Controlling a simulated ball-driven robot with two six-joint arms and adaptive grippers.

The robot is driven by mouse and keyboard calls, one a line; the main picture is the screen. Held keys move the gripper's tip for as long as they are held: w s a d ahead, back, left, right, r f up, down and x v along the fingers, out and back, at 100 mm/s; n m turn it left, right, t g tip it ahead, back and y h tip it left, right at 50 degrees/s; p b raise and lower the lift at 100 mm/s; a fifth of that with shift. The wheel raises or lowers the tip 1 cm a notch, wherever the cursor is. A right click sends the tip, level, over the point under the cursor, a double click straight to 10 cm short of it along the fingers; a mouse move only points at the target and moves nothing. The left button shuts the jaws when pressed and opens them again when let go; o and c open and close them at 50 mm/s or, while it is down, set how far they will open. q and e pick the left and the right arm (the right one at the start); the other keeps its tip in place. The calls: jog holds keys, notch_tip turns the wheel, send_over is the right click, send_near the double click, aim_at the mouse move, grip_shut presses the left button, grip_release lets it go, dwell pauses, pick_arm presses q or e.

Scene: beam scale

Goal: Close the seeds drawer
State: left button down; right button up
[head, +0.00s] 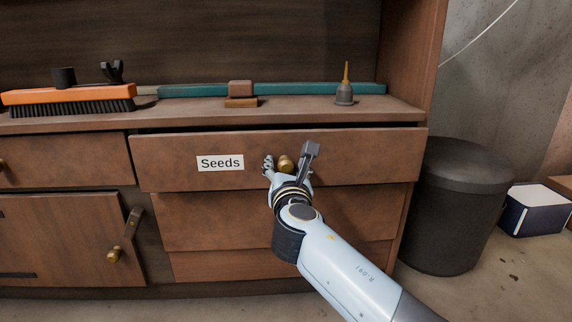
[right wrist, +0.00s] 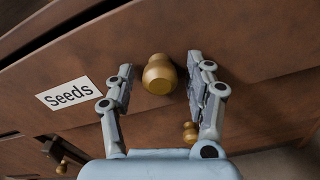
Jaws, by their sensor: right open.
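The seeds drawer (head: 370,155) is a brown wooden drawer with a white "Seeds" label (head: 220,162). It stands out a little from the cabinet, with a dark gap along its top edge. Its brass knob (head: 286,163) is at the middle of its front. My right gripper (head: 288,160) is open at the knob, one finger on each side. In the right wrist view the knob (right wrist: 159,74) sits between the two open fingers, with visible space on both sides. The label (right wrist: 68,96) is tilted at the left there. My left gripper is not in view.
Above the drawer, the counter (head: 200,113) holds an orange brush (head: 70,97), a teal bar (head: 310,89), a brown block (head: 240,90) and a small oiler (head: 345,92). A dark bin (head: 455,210) stands right of the cabinet. A door (head: 60,235) is at lower left.

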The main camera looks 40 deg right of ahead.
grip_shut()
dwell(0.3)
jog(key=x, duration=0.3)
jog(key=shift+w+d+r, duration=0.15)
jog(key=shift+w+d, duration=0.15)
jog(key=shift+w, duration=0.1)
grip_release()
jog(key=shift+s, duration=0.1)
